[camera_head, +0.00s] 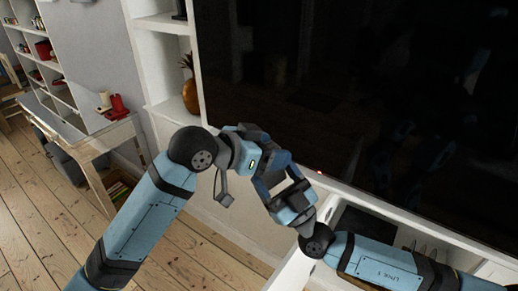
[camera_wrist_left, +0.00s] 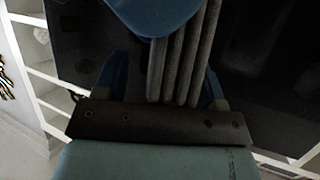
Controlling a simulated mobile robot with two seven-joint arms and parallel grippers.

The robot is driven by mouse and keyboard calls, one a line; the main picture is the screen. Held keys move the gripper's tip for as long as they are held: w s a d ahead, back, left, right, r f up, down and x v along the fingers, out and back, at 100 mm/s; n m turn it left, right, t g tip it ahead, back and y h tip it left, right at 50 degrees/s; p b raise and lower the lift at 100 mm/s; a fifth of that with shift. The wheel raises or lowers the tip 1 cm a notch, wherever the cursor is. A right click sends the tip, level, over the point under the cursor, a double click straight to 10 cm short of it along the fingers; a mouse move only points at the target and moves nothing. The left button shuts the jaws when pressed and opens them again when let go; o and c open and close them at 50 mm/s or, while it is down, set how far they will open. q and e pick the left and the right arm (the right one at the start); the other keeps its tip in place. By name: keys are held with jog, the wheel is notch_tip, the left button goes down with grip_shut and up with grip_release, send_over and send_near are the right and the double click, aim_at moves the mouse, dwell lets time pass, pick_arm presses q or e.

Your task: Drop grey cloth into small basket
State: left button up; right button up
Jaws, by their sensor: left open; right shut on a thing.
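The grey cloth (camera_wrist_left: 183,65) shows in the left wrist view as several long, ridged folds between my left fingers. My left gripper (camera_head: 272,176) is open in the middle of the head view; its blue fingers also flank the folds in the wrist view (camera_wrist_left: 163,75). My right gripper (camera_head: 293,203) meets it from the lower right, very close to it, and is shut. A blue rounded part in front of the folds in the wrist view seems to be that gripper. The cloth is not clear in the head view, hidden behind the grippers. No small basket is in view.
A large dark screen (camera_head: 330,80) stands close behind the grippers, in a white shelf unit (camera_head: 160,60) with a pineapple ornament (camera_head: 190,97). A white open compartment (camera_head: 290,272) is below. A desk (camera_head: 95,140) with red items is at left. Floorboards (camera_head: 45,225) are clear at lower left.

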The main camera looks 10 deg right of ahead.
pick_arm(q)
jog(key=shift+d+f, duration=0.1)
jog(key=shift+d, duration=0.05)
pick_arm(e)
jog(key=shift+s+a, duration=0.15)
jog(key=shift+a, duration=0.05)
pick_arm(q)
jog(key=shift+s, duration=0.1)
jog(key=c, duration=0.9)
pick_arm(e)
jog(key=shift+r, duration=0.1)
pick_arm(q)
jog(key=shift+d, duration=0.1)
jog(key=shift+c, duration=0.4)
pick_arm(e)
jog(key=shift+a, duration=0.1)
jog(key=o, duration=1.1)
jog(key=shift+o, duration=0.2)
